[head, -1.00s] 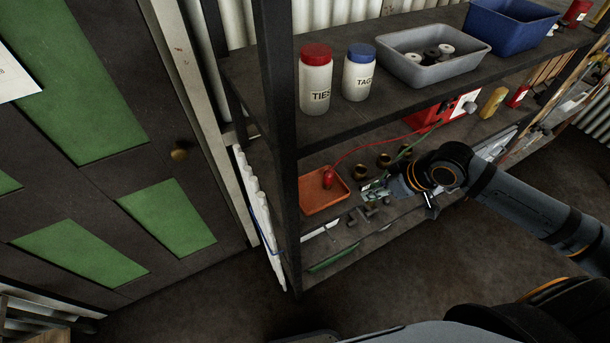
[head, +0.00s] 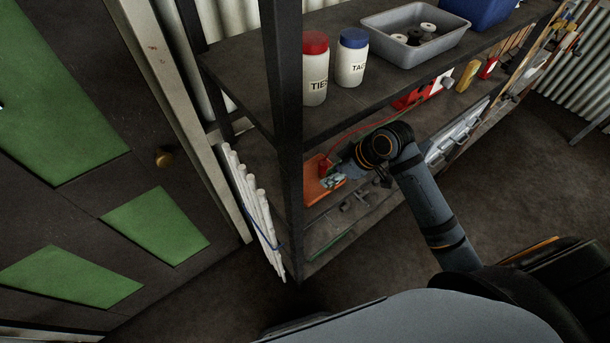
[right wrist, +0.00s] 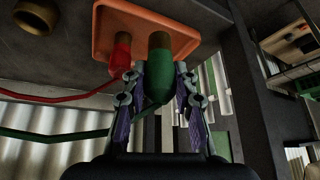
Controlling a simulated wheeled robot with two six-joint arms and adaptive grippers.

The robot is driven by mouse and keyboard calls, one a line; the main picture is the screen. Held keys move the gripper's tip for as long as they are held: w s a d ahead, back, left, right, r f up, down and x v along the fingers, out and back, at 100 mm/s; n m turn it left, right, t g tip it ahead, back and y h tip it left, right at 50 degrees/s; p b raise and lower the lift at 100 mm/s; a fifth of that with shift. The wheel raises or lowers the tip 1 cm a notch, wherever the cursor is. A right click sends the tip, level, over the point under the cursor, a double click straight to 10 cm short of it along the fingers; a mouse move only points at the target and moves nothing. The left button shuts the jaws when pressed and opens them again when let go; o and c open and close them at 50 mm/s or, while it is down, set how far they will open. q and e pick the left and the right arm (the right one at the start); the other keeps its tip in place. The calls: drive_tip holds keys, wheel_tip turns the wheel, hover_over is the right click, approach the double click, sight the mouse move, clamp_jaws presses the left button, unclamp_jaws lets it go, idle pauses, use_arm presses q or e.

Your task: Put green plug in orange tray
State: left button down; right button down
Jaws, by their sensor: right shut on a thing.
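The orange tray (head: 312,193) lies on the lower shelf behind the near post. A red plug (head: 325,168) lies in it; its red lead runs right. My right gripper (head: 334,181) is at the tray, over its right part. In the right wrist view the right gripper (right wrist: 158,73) is shut on the green plug (right wrist: 160,61), whose brass-coloured end points to the tray (right wrist: 184,45). The green lead trails below. I cannot tell whether the plug touches the tray. The red plug (right wrist: 120,55) is beside it. My left gripper is out of view.
The dark shelf post (head: 287,150) stands just left of the tray. The upper shelf, with a red-lidded jar (head: 315,75), a blue-lidded jar (head: 351,62) and a grey bin (head: 440,45), overhangs it. Pipe fittings (head: 352,200) lie on the shelf in front. A brass ring (right wrist: 33,17) is nearby.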

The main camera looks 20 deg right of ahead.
drive_tip(key=w+a+f, duration=0.2)
drive_tip(key=w+a, duration=0.1)
drive_tip(key=shift+w+a+f+p, duration=0.1)
drive_tip(key=shift+a+f+p, duration=0.1)
drive_tip(key=shift+p, duration=0.15)
drive_tip(key=shift+w+a+f+p, duration=0.5)
drive_tip(key=shift+w+a+f, duration=0.45)
drive_tip(key=shift+a+f, duration=0.05)
drive_tip(key=shift+w+a+f, duration=0.2)
drive_tip(key=shift+f, duration=0.05)
drive_tip(key=shift+s+d, duration=0.1)
drive_tip(key=c, duration=1.5)
unclamp_jaws()
drive_tip(key=shift+f, duration=0.15)
drive_tip(key=o, duration=0.5)
drive_tip(key=shift+c, duration=0.2)
